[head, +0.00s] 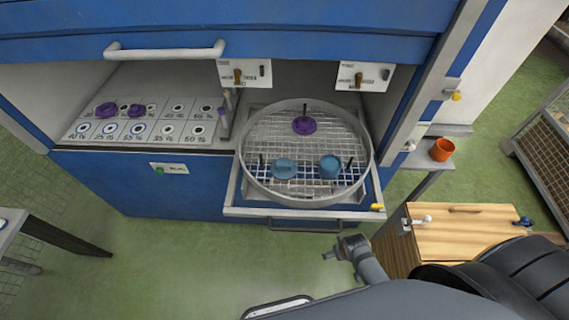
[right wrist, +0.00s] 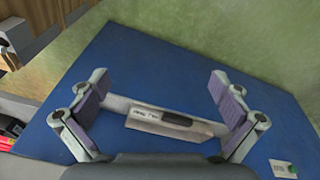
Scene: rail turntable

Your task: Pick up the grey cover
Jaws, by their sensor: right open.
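I cannot pick out a clearly grey cover in either view. In the head view, a round wire-mesh turntable with a grey rim (head: 245,180) holds a flat blue cover (head: 284,168) with a bar on top, a taller blue round piece (head: 330,167) and a purple cover (head: 304,125). Two more purple covers (head: 107,109) (head: 137,110) lie on the marked panel at left. My right gripper (right wrist: 160,78) is open and empty in the right wrist view, its fingers apart in front of the blue cabinet front. My left gripper is not in view.
The turntable sits on a pulled-out tray (head: 235,211) with a handle (head: 310,226) on its front. A wooden cabinet (head: 470,245) and an orange cup (head: 441,149) stand at right. Several short dark pegs rise from the turntable. The green floor in front is open.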

